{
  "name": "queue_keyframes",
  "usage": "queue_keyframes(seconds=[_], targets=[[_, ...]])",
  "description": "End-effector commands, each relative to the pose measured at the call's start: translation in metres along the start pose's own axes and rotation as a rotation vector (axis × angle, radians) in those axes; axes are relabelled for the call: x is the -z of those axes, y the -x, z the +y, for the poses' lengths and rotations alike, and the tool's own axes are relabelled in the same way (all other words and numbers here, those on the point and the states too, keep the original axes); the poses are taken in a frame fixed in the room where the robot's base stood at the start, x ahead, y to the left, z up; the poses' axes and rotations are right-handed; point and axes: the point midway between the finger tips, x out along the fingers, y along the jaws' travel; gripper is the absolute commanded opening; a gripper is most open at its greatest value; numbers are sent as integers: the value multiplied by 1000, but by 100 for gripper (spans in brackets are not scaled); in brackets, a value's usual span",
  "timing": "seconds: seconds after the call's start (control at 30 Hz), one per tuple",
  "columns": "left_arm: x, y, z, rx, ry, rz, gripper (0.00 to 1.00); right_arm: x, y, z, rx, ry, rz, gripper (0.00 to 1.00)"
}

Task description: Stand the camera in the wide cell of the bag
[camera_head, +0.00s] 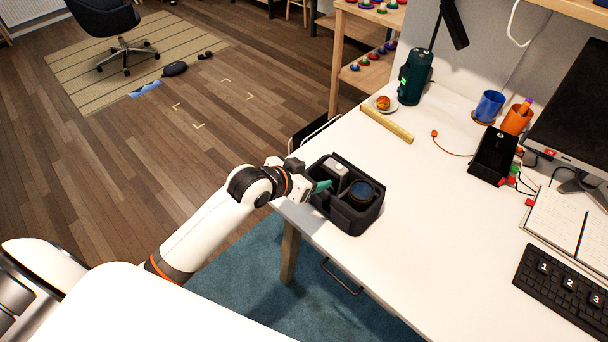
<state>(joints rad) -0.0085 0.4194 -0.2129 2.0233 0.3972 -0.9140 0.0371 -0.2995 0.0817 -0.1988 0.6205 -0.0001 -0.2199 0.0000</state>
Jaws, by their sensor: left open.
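The black bag (352,222) stands open on the near left part of the white desk, with dark divided cells. A dark round piece with a blue, lens-like top (361,190) is inside its right part; I cannot tell whether it is the camera or a separate lens. A pale grey block (336,167) is in the back left part. My left gripper (321,186) is at the bag's left side, its green fingertip over the left rim. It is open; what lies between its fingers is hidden. My right gripper is out of view.
A wooden bar (387,125), a plate with a bun (383,103) and a dark green cylinder (414,78) are behind the bag. Cups, a black stand (492,155), a notebook and a keyboard (565,288) are at right. The desk between is clear.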

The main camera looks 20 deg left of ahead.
Motion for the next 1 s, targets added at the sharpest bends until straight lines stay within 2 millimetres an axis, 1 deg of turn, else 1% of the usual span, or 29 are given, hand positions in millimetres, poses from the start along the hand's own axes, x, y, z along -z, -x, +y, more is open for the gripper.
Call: queue_keyframes(seconds=[0.03, 0.1, 0.2, 0.33, 0.77, 0.87, 0.97, 1.0], targets=[[1, 8, 0, 0, -1, 0, 69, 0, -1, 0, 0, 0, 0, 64], [1, 16, 0, -1, -1, 0, 69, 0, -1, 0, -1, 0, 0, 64], [0, 23, 0, -1, -1, 0, 69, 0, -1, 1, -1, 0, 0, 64], [0, 25, 0, -1, 0, 1, 69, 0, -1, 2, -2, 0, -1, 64], [1, 25, 0, 0, 1, 2, 69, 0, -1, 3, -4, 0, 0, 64], [13, 29, -8, 0, 4, 35, 69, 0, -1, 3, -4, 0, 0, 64], [44, 41, -24, -9, 14, 123, 69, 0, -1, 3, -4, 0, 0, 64], [59, 49, -31, -16, 19, 167, 69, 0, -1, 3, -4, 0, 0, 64]])
